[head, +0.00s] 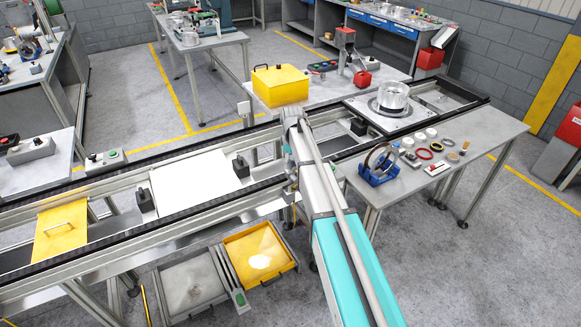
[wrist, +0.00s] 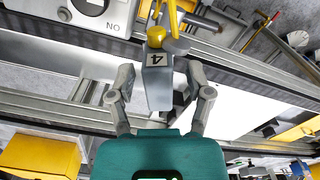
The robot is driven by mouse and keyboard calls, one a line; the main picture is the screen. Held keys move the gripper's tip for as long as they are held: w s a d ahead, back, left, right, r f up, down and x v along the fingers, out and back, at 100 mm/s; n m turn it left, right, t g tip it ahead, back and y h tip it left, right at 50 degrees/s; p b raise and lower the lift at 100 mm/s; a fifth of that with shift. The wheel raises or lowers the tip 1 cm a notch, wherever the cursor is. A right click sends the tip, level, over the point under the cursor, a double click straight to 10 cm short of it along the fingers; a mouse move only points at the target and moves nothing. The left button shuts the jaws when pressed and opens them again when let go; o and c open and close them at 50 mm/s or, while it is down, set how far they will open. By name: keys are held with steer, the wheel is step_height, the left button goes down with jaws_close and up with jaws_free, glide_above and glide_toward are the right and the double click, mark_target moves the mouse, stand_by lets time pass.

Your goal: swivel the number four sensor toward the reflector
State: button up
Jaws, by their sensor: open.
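The number four sensor (wrist: 159,90) is a grey block with an upside-down "4" label and a yellow knob-like end, in the middle of the wrist view. My gripper (wrist: 158,74) is open, with one finger on each side of the sensor. Gaps show between the fingers and the sensor's sides. In the head view my gripper (head: 291,117) is at the conveyor's rail, and my arm hides the sensor there. I cannot pick out the reflector for certain in either view.
A yellow bracket (wrist: 172,14) stands just beyond the sensor. A grey box marked "NO" (wrist: 75,13) with a knob is at upper left. The conveyor (head: 110,176) carries a white plate (head: 190,177). A yellow box (head: 280,86) stands behind it, and a parts table (head: 468,179) is to the right.

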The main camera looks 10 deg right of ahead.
steer(key=shift+f, duration=0.35)
jaws_close()
stand_by(0.3)
